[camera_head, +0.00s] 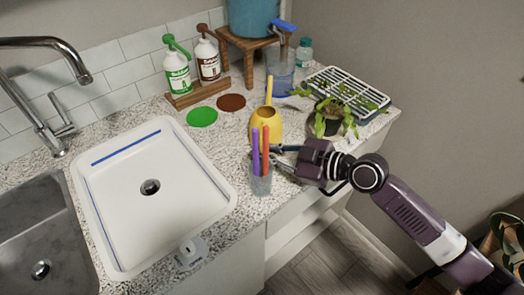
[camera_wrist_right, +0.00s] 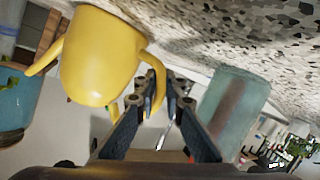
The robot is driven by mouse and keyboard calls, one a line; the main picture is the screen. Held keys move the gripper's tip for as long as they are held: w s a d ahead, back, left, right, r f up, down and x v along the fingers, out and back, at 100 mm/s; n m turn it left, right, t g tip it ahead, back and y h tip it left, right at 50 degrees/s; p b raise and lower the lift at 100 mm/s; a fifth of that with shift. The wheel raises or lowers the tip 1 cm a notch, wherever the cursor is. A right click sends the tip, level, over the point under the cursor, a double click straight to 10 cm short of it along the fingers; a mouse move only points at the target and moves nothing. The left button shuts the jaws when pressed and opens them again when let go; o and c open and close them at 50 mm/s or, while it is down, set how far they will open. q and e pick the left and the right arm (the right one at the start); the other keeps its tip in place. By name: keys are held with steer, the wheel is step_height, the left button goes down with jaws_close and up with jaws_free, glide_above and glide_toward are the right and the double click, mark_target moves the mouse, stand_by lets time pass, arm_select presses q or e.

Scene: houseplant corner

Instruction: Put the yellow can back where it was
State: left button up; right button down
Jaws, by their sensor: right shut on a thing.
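The yellow can (camera_head: 266,124), a watering can with a thin spout, is upright at the middle of the counter. In the right wrist view the yellow can (camera_wrist_right: 100,58) fills the upper left, its looped handle at the fingertips. My right gripper (camera_head: 277,158) reaches in from the right, just in front of the can. In the wrist view its fingers (camera_wrist_right: 172,92) are closed on the handle. I cannot tell whether the can's base touches the counter. My left gripper is not in view.
A clear cup (camera_head: 261,181) with purple and orange sticks stands close to the right gripper. A potted plant (camera_head: 331,118) and a white rack (camera_head: 345,87) are at right. Green (camera_head: 202,117) and brown (camera_head: 231,102) discs lie before two bottles. A white tray (camera_head: 110,210) lies left.

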steer(key=c, duration=2)
jaws_free()
steer(key=shift+r, duration=0.1)
steer(key=shift+d+r+p, duration=0.1)
steer(key=shift+p, duration=0.25)
steer(key=b+v, duration=0.1)
steer(key=v, duration=0.2)
steer(key=b+v, duration=0.1)
steer(key=v, duration=0.3)
steer(key=b+v, duration=0.1)
steer(key=v, duration=0.3)
steer(key=shift+f+b, duration=0.3)
steer(key=shift+b, duration=0.1)
steer(key=shift+s+d+r, duration=0.25)
steer(key=shift+d+r, duration=0.1)
steer(key=shift+d, duration=0.05)
